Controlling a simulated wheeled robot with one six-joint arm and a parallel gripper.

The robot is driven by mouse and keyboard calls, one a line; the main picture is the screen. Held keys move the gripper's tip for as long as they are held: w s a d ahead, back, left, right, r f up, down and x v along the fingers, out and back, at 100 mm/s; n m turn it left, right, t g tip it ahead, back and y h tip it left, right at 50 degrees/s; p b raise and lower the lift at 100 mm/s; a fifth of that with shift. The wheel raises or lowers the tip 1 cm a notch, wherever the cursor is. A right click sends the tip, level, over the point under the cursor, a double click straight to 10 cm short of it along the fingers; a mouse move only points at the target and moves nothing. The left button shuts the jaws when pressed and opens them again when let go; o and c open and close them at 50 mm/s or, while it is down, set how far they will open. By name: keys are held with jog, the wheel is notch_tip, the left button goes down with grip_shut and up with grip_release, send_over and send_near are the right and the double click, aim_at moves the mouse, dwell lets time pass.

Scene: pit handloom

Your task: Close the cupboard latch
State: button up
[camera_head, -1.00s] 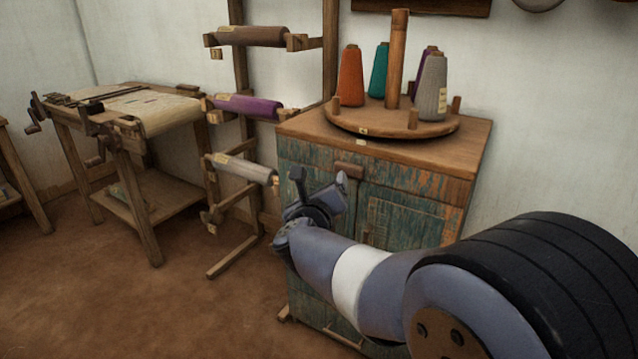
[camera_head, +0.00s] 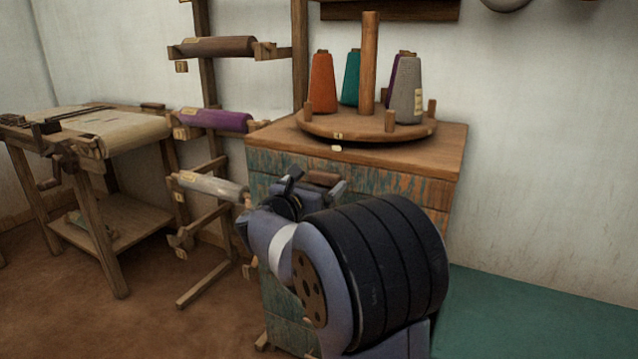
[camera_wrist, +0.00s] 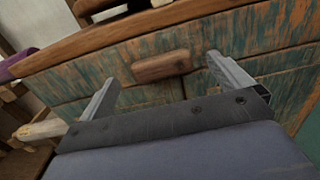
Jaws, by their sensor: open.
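The cupboard (camera_head: 436,192) has peeling teal and orange paint and a brown wooden top. A small wooden block, which looks like the latch (camera_head: 322,179), lies lengthwise across the upper front. In the wrist view the latch (camera_wrist: 162,66) is near the picture's centre, just below the edge of the top, with door panels below it. My gripper (camera_head: 315,186) is at the cupboard's upper front. In the wrist view my gripper (camera_wrist: 161,72) is open, one finger to each side of the latch. I cannot tell whether either finger touches it. My arm hides much of the cupboard front.
A round wooden stand (camera_head: 345,134) with several yarn cones is on the cupboard top. A rack with rolls, including a purple roll (camera_head: 217,121), stands close on the left. A wooden loom-like table (camera_head: 128,133) is farther left. A green surface (camera_head: 540,315) lies at right.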

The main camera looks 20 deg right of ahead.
aim_at(325, 178)
jog(key=shift+x, duration=1.3)
jog(key=shift+c, duration=0.5)
jog(key=c, duration=0.9)
